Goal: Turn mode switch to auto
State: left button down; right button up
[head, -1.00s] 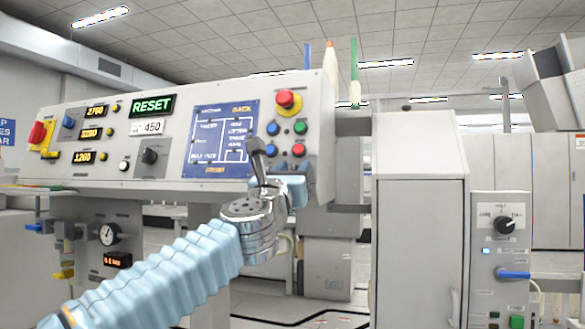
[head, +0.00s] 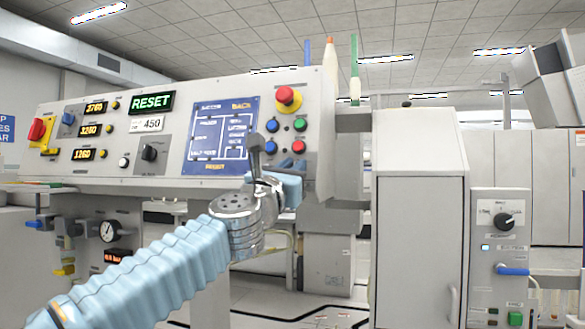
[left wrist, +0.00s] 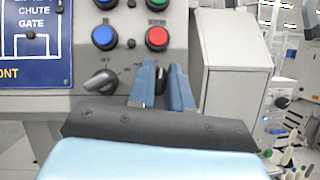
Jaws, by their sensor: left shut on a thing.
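My left gripper (head: 270,175) is at the lower right of the slanted control panel (head: 75,165), below the blue and red buttons. In the left wrist view its two blue fingers (left wrist: 162,85) point at the panel and are close together, with a dark knob (left wrist: 160,78) between them, mostly hidden. A black rotary knob (left wrist: 100,82) sits just left of the fingers, its grip slanted, apart from them. The labels above both knobs are too small to read, so I cannot tell which position is auto. My right gripper is not in view.
Blue buttons (left wrist: 104,37) and red buttons (left wrist: 157,38) sit just above the fingers. A red emergency button (head: 288,96) is higher up. Left of the gripper is a blue screen (head: 222,135). A grey cabinet (head: 420,210) stands to the right.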

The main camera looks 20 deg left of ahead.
pick_arm(q)
jog(key=shift+m+g+h+p, duration=0.7)
jog(key=shift+m+h, duration=0.35)
jog(key=shift+m, duration=0.8)
jog(key=shift+m+g+h+p, duration=0.75)
jog(key=shift+m+h, duration=0.35)
jog(key=shift+m, duration=0.8)
jog(key=shift+m+g+h+p, duration=0.55)
jog(key=shift+m+h+p, duration=0.4)
jog(key=shift+m, duration=0.9)
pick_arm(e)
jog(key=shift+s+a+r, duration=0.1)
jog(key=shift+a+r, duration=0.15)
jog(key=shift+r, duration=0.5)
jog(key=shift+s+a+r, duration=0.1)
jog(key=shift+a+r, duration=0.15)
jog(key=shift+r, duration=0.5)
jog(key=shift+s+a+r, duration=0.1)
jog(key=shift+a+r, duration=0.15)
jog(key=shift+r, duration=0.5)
pick_arm(q)
jog(key=shift+h, duration=0.3)
jog(key=c, duration=1.1)
grip_release()
jog(key=shift+c, duration=0.2)
jog(key=shift+s+a, duration=0.1)
